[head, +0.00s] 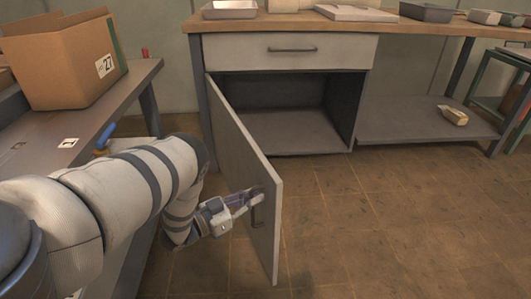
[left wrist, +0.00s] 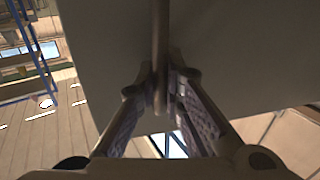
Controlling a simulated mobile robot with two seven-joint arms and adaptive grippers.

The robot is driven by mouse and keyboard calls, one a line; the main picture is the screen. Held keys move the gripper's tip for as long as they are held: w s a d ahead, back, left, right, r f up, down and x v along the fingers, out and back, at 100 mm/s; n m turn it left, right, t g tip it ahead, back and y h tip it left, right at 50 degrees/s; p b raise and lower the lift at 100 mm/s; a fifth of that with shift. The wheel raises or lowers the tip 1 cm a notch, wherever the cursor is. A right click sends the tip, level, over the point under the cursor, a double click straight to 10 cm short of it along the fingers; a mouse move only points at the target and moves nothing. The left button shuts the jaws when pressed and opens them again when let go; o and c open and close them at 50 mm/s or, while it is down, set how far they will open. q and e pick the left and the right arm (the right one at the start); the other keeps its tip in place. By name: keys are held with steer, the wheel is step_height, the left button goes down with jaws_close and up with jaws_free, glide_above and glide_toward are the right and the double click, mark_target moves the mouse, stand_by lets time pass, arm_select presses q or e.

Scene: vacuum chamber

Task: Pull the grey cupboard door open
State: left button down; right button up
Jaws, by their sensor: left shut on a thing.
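The grey cupboard door (head: 238,150) stands swung well out from the cupboard, hinged on its left side. The cupboard's inside (head: 290,128) shows open and looks empty. My left gripper (head: 250,197) is at the outer face of the door, near its free edge. It is shut on the door's dark handle (head: 258,213), which is partly hidden by the fingers. In the left wrist view the handle (left wrist: 160,40) runs as an upright bar between the two fingertips (left wrist: 160,82), with the door panel (left wrist: 225,45) behind it. My right gripper is not in view.
A closed drawer (head: 290,52) sits above the cupboard, under the wooden worktop (head: 430,27). A side bench (head: 95,112) with a cardboard box (head: 60,60) stands at the left, close to my left arm. The floor (head: 390,220) right of the door is clear.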

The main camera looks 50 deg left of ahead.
arm_select(q)
steer(key=shift+s+a+f, duration=0.1)
steer(key=shift+s+a, duration=0.15)
steer(key=shift+s, duration=0.4)
steer(key=c, duration=2)
jaws_free()
steer(key=shift+o, duration=0.2)
